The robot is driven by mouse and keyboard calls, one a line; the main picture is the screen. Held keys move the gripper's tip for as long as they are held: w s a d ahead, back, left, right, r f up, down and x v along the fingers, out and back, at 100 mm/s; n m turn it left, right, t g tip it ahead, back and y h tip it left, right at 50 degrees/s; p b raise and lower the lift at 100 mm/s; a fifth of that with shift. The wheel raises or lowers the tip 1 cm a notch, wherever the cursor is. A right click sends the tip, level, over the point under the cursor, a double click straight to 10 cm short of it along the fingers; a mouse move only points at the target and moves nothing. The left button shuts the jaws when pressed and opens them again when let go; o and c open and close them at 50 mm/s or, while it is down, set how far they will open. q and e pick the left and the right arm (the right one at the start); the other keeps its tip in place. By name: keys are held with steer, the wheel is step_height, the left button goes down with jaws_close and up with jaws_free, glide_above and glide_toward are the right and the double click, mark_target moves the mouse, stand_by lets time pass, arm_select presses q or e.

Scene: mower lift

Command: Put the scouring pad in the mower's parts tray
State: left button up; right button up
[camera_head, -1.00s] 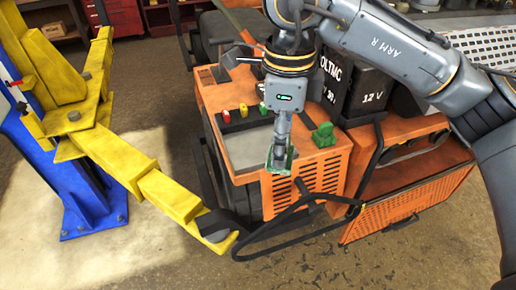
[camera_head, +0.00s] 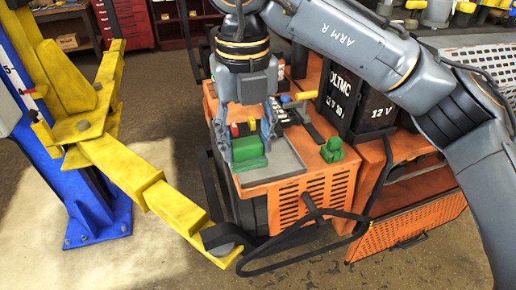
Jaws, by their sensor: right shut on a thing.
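The scouring pad (camera_head: 248,155) is a green block. My right gripper (camera_head: 247,148) points down and is shut on it, with one finger at each side. The pad is over the left part of the mower's grey parts tray (camera_head: 286,160), on top of the orange mower (camera_head: 310,183). I cannot tell whether the pad touches the tray. The gripper and pad hide the tray's left part. The front right part of the tray is bare. My left gripper is not in view.
Small red (camera_head: 235,130) and yellow (camera_head: 252,123) parts stand close behind the gripper. A green knob-like part (camera_head: 332,150) stands right of the tray. A black 12 V battery (camera_head: 357,100) rises behind it. A yellow lift arm (camera_head: 170,205) lies at left.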

steer(key=w+f+p, duration=0.1)
steer(key=w+f, duration=0.1)
steer(key=w, duration=0.1)
steer(key=w+f+p, duration=0.1)
steer(key=w+f, duration=0.1)
steer(key=w, duration=0.1)
steer(key=w+d+f+p, duration=0.1)
steer(key=w+f, duration=0.2)
steer(key=shift+d+f, duration=0.1)
steer(key=f, duration=0.1)
steer(key=f+p, duration=0.2)
steer(key=shift+w, duration=0.25)
steer(key=shift+f, duration=0.6)
steer(key=o, duration=1.1)
